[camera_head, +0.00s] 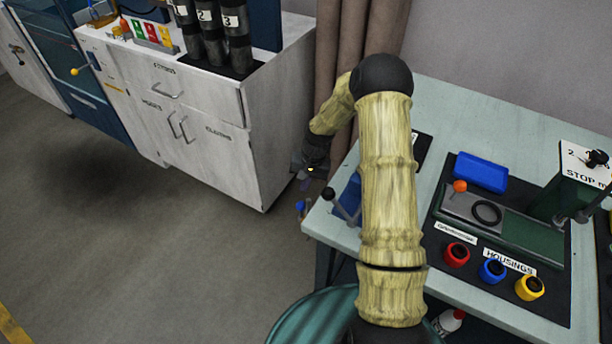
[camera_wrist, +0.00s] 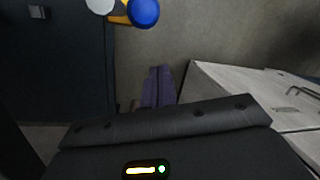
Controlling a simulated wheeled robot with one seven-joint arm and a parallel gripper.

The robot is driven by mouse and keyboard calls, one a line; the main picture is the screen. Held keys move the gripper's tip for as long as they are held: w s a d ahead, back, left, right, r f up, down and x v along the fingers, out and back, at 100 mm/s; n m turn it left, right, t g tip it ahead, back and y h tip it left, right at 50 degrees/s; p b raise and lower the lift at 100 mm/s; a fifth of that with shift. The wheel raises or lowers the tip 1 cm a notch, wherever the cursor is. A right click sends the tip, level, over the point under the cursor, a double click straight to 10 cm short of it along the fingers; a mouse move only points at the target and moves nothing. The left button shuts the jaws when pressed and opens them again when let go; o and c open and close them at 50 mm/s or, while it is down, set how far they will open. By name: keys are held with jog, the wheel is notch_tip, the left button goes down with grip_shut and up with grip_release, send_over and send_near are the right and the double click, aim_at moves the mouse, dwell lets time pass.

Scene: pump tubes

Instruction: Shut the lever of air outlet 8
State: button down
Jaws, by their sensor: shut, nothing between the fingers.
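No label reading 8 can be made out in either view. A small blue knob (camera_head: 300,206) with an orange part shows at the left edge of the right-hand bench. In the wrist view, a round blue knob (camera_wrist: 143,12) on a yellow-orange piece, beside a white round part (camera_wrist: 101,5), is cut by the top edge; whether this is outlet 8's lever I cannot tell. My gripper (camera_head: 304,182) hangs in the gap left of the bench, just above the blue knob in the picture. Its purple fingers (camera_wrist: 158,72) are shut and empty, apart from the knob.
The bench (camera_head: 470,115) carries a black-knobbed lever (camera_head: 329,194) near my arm, a blue tray (camera_head: 481,172) and a housings fixture (camera_head: 510,235). A white cabinet (camera_head: 225,165) stands left, with open floor (camera_head: 190,270) before it. A brown curtain (camera_head: 375,35) hangs behind.

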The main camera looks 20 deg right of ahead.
aim_at(301, 212)
jog(key=s, duration=0.1)
jog(key=s+a, duration=0.1)
jog(key=s, duration=0.1)
jog(key=shift+s+a+f, duration=0.25)
jog(key=shift+a+f, duration=0.1)
jog(key=shift+f, duration=0.05)
jog(key=shift+a, duration=0.1)
